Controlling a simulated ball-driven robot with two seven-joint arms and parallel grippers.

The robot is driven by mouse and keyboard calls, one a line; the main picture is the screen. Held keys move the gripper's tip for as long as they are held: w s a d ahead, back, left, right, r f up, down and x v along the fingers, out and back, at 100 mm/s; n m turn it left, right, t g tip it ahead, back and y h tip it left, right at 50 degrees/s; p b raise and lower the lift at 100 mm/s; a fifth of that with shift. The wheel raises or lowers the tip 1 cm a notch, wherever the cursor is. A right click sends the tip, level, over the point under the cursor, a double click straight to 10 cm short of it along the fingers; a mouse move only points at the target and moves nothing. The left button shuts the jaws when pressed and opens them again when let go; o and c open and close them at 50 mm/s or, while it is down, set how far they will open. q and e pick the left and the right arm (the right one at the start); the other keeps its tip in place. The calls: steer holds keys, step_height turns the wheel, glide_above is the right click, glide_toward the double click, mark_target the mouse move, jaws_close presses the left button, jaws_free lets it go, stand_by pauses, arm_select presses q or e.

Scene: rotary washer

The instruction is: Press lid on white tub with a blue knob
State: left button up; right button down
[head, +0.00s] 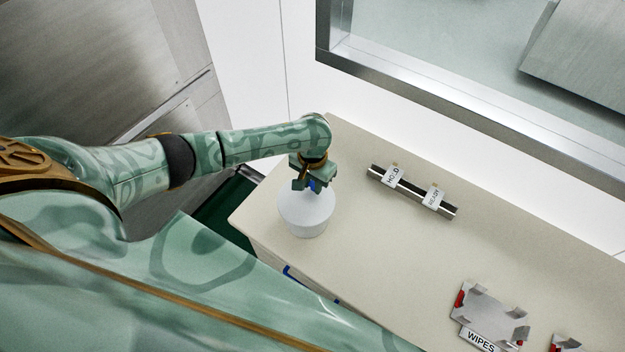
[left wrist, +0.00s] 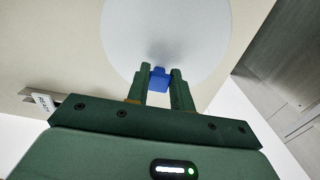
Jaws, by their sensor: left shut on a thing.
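The white tub (head: 307,230) stands on the cream counter near its left end. Its round white lid (head: 305,206) lies on top, and the lid also fills the upper middle of the left wrist view (left wrist: 150,30). My left gripper (head: 312,186) is directly above the lid, shut on the blue knob (left wrist: 159,79). In the left wrist view the knob sits between the two green fingers (left wrist: 159,75). The gripper hides part of the lid, and I cannot tell whether the lid is fully seated. My right gripper is not in view.
A metal rail (head: 412,192) with labelled tags lies right of the tub. A grey holder marked WIPES (head: 492,318) is at the lower right, with another partly cut off. The counter (head: 380,260) between them is clear. A metal-framed window (head: 440,95) is behind.

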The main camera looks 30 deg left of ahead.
arm_select(q)
steer(key=shift+f+p, duration=0.2)
steer(key=shift+p, duration=0.15)
stand_by(0.3)
steer(key=o, duration=1)
steer(key=shift+o, duration=0.2)
step_height(320, 180, up, 16)
steer(key=p, duration=0.3)
steer(key=shift+r+p, duration=0.15)
steer(key=shift+p, duration=0.25)
